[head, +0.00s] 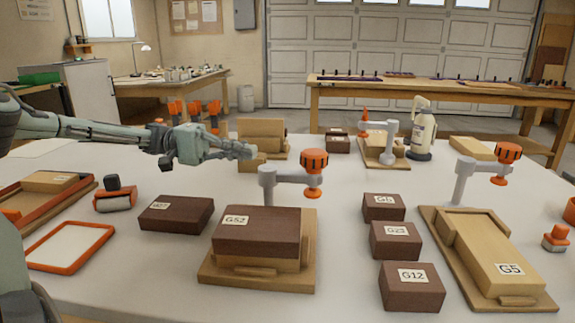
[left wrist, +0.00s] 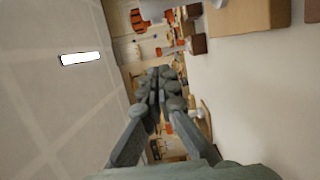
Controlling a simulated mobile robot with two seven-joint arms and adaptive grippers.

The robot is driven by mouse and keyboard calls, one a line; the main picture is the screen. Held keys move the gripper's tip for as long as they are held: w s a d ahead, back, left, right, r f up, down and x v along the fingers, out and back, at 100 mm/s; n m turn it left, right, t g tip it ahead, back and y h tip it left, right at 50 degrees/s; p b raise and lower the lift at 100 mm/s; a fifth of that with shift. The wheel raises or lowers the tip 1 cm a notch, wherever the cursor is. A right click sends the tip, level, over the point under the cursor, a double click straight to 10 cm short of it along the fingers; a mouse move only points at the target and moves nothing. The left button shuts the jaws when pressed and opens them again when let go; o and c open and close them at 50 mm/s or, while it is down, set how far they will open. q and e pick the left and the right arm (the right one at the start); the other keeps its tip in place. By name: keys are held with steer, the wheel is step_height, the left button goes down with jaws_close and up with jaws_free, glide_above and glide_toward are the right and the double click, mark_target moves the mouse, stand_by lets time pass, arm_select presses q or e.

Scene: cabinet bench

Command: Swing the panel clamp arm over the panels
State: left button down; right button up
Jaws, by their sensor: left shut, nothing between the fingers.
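The nearest panel clamp has a grey post and a clamp arm (head: 288,178) ending in an orange knob (head: 314,160). The arm points right, behind the dark panel marked G52 (head: 255,233), which lies on a lighter panel on a wooden base (head: 225,277). A similar clamp arm (head: 480,160) points right behind the panel marked G5 (head: 493,254). A third clamp arm (head: 377,126) points left at the back. My left gripper (head: 250,151) is shut and empty, left of and behind the nearest clamp's knob. Its closed fingers show in the left wrist view (left wrist: 160,75). My right gripper is out of view.
Loose dark blocks (head: 395,240) stand between the two front fixtures, and block G27 (head: 176,215) lies left. An orange-rimmed tray (head: 70,246) lies front left. The white tabletop (head: 345,200) is clear around the nearest knob.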

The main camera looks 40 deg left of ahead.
mark_target(291, 177)
arm_select(q)
steer(key=d+p, duration=0.4)
steer(key=d, duration=0.7)
steer(key=shift+s+d, duration=0.15)
steer(key=shift+s, duration=0.1)
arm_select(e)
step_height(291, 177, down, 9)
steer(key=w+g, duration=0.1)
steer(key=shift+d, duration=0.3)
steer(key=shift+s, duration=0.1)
arm_select(q)
steer(key=shift+d, duration=0.1)
steer(key=shift+g, duration=0.3)
steer(key=shift+m, duration=0.3)
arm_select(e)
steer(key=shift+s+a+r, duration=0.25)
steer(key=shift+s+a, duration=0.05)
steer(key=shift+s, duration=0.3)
